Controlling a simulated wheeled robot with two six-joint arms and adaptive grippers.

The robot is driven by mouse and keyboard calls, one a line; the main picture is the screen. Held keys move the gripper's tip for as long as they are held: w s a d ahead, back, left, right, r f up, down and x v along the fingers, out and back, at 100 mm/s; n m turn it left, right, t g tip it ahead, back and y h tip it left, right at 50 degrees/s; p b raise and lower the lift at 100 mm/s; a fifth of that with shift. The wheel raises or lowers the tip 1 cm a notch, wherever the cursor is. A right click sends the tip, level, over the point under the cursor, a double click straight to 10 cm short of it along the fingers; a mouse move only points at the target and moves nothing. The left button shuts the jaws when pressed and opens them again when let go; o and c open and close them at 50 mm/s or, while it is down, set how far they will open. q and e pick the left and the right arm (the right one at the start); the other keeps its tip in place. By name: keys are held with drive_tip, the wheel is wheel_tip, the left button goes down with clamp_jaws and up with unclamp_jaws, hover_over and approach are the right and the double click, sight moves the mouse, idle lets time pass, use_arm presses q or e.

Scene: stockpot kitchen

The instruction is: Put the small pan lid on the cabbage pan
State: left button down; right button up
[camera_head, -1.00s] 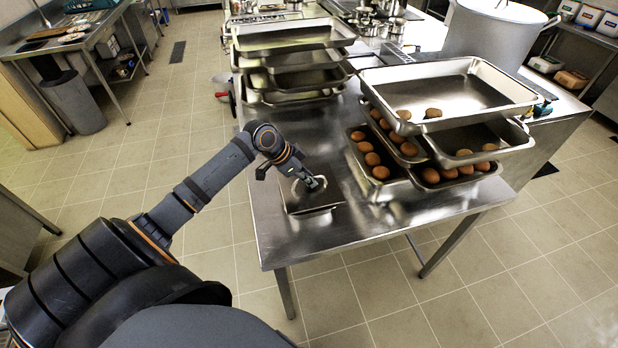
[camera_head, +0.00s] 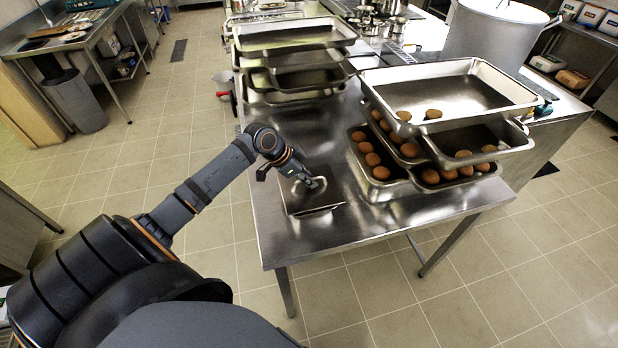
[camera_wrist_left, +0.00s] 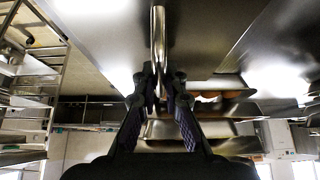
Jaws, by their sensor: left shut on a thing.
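The small pan lid (camera_head: 316,209) is a rectangular steel lid with a raised bar handle, at the near left part of the steel table. My left gripper (camera_head: 312,186) is shut on the lid's handle. In the left wrist view the handle bar (camera_wrist_left: 158,38) runs up from between the fingertips (camera_wrist_left: 160,80), with the lid's plain steel surface (camera_wrist_left: 100,35) behind it. I cannot tell whether the lid touches the table or hangs just above it. I cannot make out cabbage in any pan. My right gripper is not in view.
Right of the lid, steel pans (camera_head: 450,95) are stacked crosswise, the lower ones holding brown round items (camera_head: 380,172). Another stack of pans (camera_head: 295,38) stands behind the lid. A large stockpot (camera_head: 492,38) is at the back right. The table's front strip (camera_head: 400,220) is clear.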

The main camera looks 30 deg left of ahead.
use_arm(q)
drive_tip(key=shift+f, duration=0.4)
idle(0.4)
drive_tip(key=c, duration=1.4)
unclamp_jaws()
drive_tip(key=shift+o, duration=0.2)
drive_tip(key=v, duration=0.6)
drive_tip(key=shift+f, duration=0.1)
drive_tip(key=shift+v, duration=0.8)
drive_tip(key=shift+d, duration=0.15)
